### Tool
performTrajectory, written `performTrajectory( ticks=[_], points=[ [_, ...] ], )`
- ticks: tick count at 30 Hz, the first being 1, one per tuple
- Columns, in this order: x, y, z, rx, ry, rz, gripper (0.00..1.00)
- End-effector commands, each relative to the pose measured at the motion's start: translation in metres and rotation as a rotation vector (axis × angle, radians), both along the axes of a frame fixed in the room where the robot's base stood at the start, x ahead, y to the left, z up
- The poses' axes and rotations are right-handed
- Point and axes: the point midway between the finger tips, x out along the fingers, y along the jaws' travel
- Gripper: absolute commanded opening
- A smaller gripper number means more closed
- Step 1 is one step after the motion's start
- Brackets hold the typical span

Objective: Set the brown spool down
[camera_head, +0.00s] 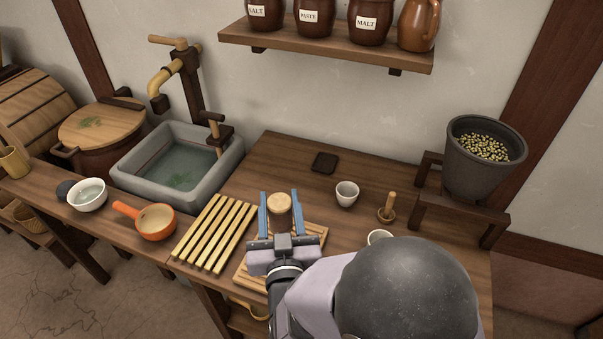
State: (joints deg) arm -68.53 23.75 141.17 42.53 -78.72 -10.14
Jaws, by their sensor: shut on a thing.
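The brown spool (279,203) is a short round piece with a pale tan top, seen from above. My gripper (280,208) is shut on it, with one blue finger on each side. The spool is upright over the wooden table (285,160), near the back edge of a slatted wooden board (312,237). I cannot tell whether its underside touches anything. My arm hides part of the board and the table's front.
A slatted rack (214,234) lies left, beside the stone sink (178,165). Table behind the spool is clear.

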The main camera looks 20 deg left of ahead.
Motion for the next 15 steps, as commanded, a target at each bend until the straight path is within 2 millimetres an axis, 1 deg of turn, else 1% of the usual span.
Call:
performTrajectory(
  ticks=[5,8,11,14,15],
  points=[
    [0.005,-0.004,0.001,0.0,-0.001,-0.009,0.15],
    [0.015,-0.012,0.002,-0.002,-0.001,-0.027,0.15],
    [0.032,-0.028,0.003,-0.002,0.0,-0.057,0.15],
    [0.054,-0.051,0.003,-0.004,0.0,-0.098,0.15],
    [0.063,-0.062,0.002,-0.005,0.002,-0.115,0.15]
  ],
)
